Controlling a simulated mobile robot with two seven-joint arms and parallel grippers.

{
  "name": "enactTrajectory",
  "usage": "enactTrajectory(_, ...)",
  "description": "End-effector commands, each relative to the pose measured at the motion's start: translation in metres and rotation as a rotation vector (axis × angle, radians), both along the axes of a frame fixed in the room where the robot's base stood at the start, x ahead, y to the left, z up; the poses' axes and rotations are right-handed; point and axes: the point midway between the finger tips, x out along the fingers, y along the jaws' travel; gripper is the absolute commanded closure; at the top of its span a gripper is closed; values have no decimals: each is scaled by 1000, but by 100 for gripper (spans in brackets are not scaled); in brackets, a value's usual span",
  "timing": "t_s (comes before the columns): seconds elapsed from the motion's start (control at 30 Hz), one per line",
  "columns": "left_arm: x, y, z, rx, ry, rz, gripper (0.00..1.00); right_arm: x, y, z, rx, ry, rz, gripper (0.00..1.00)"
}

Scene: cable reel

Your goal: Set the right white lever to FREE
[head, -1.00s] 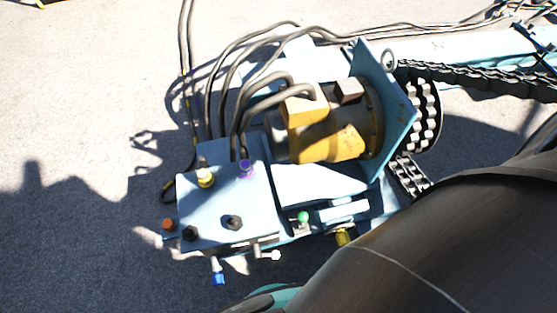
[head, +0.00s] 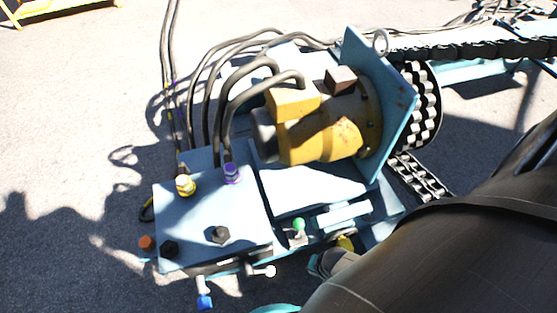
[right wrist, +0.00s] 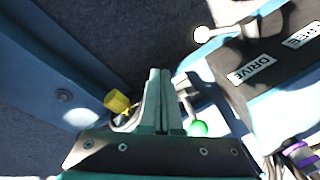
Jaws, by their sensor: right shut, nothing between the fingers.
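A white ball-ended lever (right wrist: 203,34) shows at the upper part of the right wrist view, beside a black plate (right wrist: 276,53) with white DRIVE (right wrist: 252,69) and FREE (right wrist: 303,35) labels. I cannot tell which label the lever is set to. In the head view the white knob (head: 270,271) sticks out from the front of the blue valve box (head: 265,215). My right gripper (right wrist: 160,73) is shut and empty, left of and apart from the white knob in the wrist view. My dark right arm fills the head view's lower right. My left gripper is not in view.
A green knob (right wrist: 199,129) is close to the right of my fingers and a yellow knob (right wrist: 117,102) is on their left. A blue beam (right wrist: 60,75) runs along the left. A yellow motor (head: 320,135) and thick hoses stand behind the box. Pavement at left is free.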

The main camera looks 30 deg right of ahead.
Motion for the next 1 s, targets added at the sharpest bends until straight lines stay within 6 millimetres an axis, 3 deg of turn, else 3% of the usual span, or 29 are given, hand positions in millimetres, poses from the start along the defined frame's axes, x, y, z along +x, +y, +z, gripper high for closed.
enactTrajectory(0.03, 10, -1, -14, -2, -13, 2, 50, 13, -1, -18, 24, -6, -95, 100)
enactTrajectory(0.2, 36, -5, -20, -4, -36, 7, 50, 41, 4, -38, 126, 14, -444, 100)
enactTrajectory(0.5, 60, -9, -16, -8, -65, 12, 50, 65, 17, -55, 251, 83, -869, 100)
enactTrajectory(1.0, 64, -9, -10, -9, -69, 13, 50, 68, 20, -54, 272, 103, -956, 100)
